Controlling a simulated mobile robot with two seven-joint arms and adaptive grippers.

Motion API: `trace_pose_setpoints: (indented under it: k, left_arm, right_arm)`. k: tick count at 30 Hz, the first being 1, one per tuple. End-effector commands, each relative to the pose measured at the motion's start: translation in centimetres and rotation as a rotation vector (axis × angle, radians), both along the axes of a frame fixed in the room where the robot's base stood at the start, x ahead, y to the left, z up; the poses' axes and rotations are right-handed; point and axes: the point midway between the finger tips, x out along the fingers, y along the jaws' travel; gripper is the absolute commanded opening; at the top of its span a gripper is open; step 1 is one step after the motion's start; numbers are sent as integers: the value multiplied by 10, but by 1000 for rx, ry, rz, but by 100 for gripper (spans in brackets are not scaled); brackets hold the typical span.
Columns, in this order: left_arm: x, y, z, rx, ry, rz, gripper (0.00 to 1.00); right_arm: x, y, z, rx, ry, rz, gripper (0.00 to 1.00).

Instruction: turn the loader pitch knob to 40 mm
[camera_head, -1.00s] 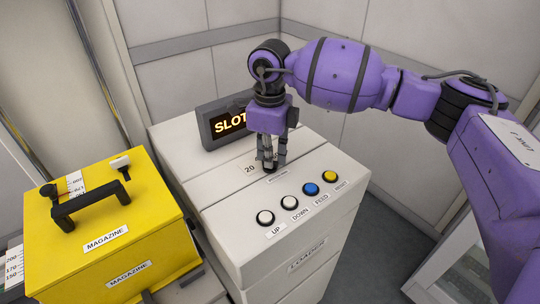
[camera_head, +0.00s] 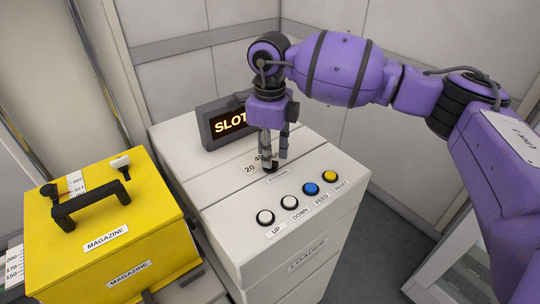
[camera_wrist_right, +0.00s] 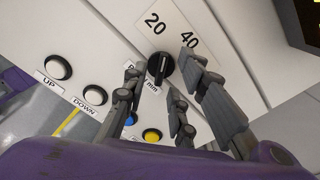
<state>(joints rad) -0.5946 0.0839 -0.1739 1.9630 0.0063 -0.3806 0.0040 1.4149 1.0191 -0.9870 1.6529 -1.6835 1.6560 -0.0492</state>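The loader pitch knob (camera_head: 271,168) is a small black round knob on the white loader's top, partly hidden by a finger in the head view. In the wrist view the knob (camera_wrist_right: 160,69) shows clearly, with the marks 20 (camera_wrist_right: 154,23) and 40 (camera_wrist_right: 188,40) beside it. Its ridge appears to point between 20 and 40, but the exact setting is hard to read. My right gripper (camera_head: 273,157) is just above the knob, pointing down. Its fingers are spread on either side of the knob, apparently not touching it. My left gripper is out of view.
The loader top has UP (camera_head: 265,217), DOWN (camera_head: 289,202), FEED (camera_head: 311,189) and RESET (camera_head: 330,177) buttons in front of the knob. A SLOT display (camera_head: 226,121) stands behind. A yellow magazine (camera_head: 150,220) with a black handle is at the left.

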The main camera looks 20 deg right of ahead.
Motion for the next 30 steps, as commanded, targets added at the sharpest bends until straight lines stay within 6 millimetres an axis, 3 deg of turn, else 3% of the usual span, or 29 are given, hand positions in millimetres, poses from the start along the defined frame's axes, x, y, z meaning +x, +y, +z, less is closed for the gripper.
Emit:
trace_pose_setpoints:
  k: [9, 15, 27, 30]
  left_arm:
    - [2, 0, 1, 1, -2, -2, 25]
    - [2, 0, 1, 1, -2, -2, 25]
    - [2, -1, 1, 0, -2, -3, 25]
    - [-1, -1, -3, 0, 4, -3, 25]
  right_arm:
    - [1, 0, 69, 1, -6, 0, 25]
    - [0, 0, 98, 0, -3, 0, 25]
    - [0, 0, 107, 0, -1, 0, 25]
    - [0, -1, 100, -1, 8, -2, 14]
